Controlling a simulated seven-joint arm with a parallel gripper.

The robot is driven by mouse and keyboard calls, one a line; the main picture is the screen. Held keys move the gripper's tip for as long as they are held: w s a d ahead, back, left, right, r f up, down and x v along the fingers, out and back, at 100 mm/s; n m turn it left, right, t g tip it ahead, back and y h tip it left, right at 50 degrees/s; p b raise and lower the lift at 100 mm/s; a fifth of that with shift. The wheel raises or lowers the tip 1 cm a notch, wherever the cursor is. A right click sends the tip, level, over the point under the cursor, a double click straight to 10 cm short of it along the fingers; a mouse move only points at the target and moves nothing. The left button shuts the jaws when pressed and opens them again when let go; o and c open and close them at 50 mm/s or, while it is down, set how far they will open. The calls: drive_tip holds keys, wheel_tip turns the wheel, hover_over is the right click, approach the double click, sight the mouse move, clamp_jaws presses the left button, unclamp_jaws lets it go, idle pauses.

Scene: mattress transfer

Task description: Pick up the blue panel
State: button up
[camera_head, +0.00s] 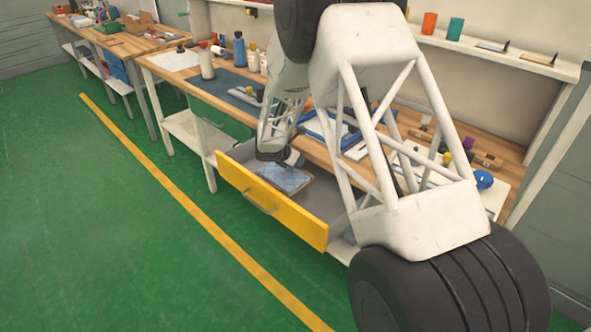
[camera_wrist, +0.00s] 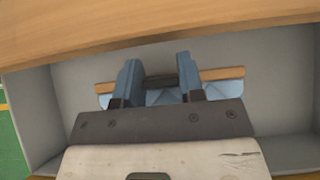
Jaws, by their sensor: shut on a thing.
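The blue panel (camera_head: 285,180) is a light blue quilted piece with a brown wooden edge. It is in the open drawer (camera_head: 240,190), which has a yellow front. In the wrist view, the blue panel (camera_wrist: 224,90) shows behind and between the fingers, with its brown edge bar running left to right and a dark middle part. My gripper (camera_wrist: 160,76) has its two blue-grey fingers on either side of this dark part, shut on the panel. In the head view my gripper (camera_head: 291,160) reaches down into the drawer at the panel's far edge. The palm hides part of the panel.
The wooden workbench top (camera_wrist: 130,28) overhangs the back of the drawer. Grey drawer walls (camera_wrist: 42,115) surround the gripper. Bottles (camera_head: 239,50) and tools stand on the bench. The green floor (camera_head: 110,220) in front is clear, crossed by a yellow line.

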wheel_tip(320, 180, up, 10)
drive_tip(key=shift+f, duration=0.1)
idle(0.4)
idle(0.5)
